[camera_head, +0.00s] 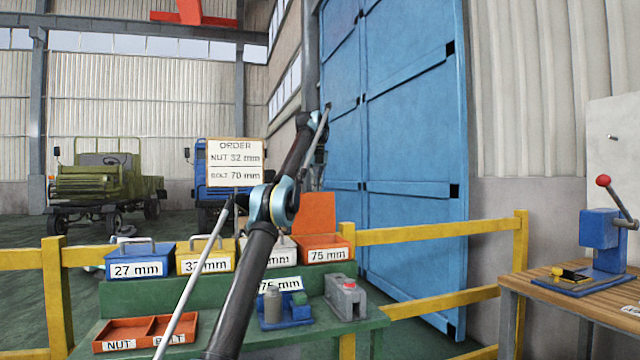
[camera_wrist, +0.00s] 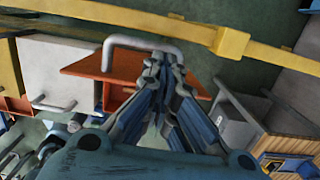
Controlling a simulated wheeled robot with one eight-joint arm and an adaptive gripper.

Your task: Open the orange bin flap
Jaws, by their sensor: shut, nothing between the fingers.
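The orange bin (camera_head: 345,240), labelled 75 mm, stands at the right end of the row of bins in the head view. Its orange flap (camera_head: 315,212) stands raised, roughly upright, at the back of the bin. In the wrist view the flap (camera_wrist: 90,66) shows as an orange plate with a grey loop handle (camera_wrist: 130,41). My gripper (camera_wrist: 165,61) is shut and empty, its fingertips in front of the flap beside the handle. I cannot tell whether they touch. In the head view my arm hides part of the row, and the fingertips are not clear.
Blue (camera_head: 140,258), yellow (camera_head: 190,258) and white bins stand left of the orange bin. A yellow rail (camera_head: 430,233) runs behind. An orange tray (camera_head: 130,335), a blue fixture (camera_head: 287,311) and a grey block (camera_head: 345,297) are on the green bench.

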